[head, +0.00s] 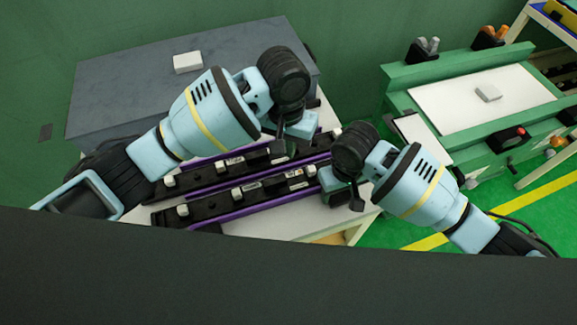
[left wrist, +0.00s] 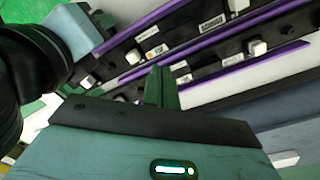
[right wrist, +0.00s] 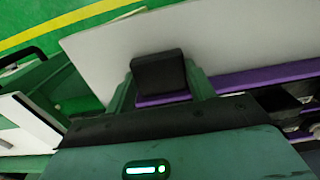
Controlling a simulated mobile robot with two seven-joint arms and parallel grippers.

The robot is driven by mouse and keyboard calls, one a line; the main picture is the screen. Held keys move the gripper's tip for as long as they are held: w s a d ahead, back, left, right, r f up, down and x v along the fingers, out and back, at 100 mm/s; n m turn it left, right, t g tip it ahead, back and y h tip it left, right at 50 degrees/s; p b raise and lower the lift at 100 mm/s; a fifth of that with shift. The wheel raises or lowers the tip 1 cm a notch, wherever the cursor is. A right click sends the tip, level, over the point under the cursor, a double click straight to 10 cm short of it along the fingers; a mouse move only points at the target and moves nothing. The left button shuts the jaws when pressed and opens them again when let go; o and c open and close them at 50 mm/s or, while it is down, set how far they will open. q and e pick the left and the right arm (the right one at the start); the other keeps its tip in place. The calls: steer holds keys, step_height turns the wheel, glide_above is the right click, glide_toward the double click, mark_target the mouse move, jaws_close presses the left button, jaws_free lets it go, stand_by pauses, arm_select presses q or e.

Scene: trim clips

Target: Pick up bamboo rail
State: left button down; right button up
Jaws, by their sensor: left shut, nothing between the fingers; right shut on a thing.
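Two long black rails with purple edge strips, white clips and labels lie side by side on a white table; the near rail (head: 222,204) and the far rail (head: 215,171) both show in the head view. No rail looks plainly like bamboo. My right gripper (head: 336,184) is at the right end of the near rail. In the right wrist view its fingers (right wrist: 160,85) are shut around a black end block (right wrist: 158,72) with purple strip beside it. My left gripper (head: 281,147) is shut and empty over the far rail; its closed fingers (left wrist: 160,88) show in the left wrist view.
A large grey box (head: 125,95) with a white block (head: 187,62) on top stands behind the rails. A green bench (head: 400,80) with a white panel (head: 450,105) stands at the right. Bare white table (head: 290,226) shows in front of the rails.

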mark_target(285, 177)
arm_select(q)
steer(key=shift+w+r+m+y, duration=0.2)
steer(key=shift+m+y, duration=0.1)
steer(key=shift+m, duration=0.1)
steer(key=shift+f, duration=0.1)
step_height(285, 177, down, 10)
steer(key=shift+r, duration=0.1)
stand_by(0.4)
steer(key=shift+s+a, duration=0.2)
steer(key=shift+s, duration=0.3)
steer(key=shift+s+a, duration=0.2)
steer(key=shift+s, duration=0.3)
step_height(285, 177, up, 10)
stand_by(0.3)
